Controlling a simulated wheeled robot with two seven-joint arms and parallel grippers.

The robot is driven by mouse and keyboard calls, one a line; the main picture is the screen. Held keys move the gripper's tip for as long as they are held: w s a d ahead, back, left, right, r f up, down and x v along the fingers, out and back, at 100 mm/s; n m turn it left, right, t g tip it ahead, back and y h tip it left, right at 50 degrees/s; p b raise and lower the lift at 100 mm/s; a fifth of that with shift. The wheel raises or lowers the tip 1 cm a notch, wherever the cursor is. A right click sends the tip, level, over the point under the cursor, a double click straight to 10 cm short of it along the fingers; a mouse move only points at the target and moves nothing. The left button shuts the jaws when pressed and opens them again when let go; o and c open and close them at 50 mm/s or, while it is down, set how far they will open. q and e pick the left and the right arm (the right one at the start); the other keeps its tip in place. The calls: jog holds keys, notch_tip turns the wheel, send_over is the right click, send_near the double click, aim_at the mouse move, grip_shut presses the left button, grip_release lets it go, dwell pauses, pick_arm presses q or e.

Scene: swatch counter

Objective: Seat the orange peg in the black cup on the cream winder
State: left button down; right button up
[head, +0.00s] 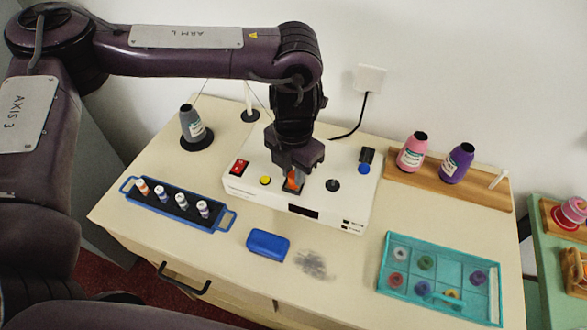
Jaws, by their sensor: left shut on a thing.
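The cream winder (260,185) is a low box near the back of the counter, with several controls on top. My left gripper (294,176) comes down over its middle and is shut on the orange peg (293,183). The peg points down, and its upper part is hidden between the fingers. A dark patch (304,186), which looks like the black cup, shows right beside the peg's lower end. I cannot tell whether the peg is inside the cup or just in front of it. My right gripper is out of view.
The winder has a red switch (239,167), a yellow button (265,181), a black knob (333,185) and a blue knob (364,169). Around it are a blue spool rack (150,204), a blue case (268,244), a teal tray (402,298) and a wooden cone rack (480,187).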

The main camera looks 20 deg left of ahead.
pick_arm(q)
jog(key=c, duration=1.2)
grip_release()
jog(key=shift+r, duration=0.3)
notch_tip(320, 180, up, 7)
jog(key=shift+r, duration=0.1)
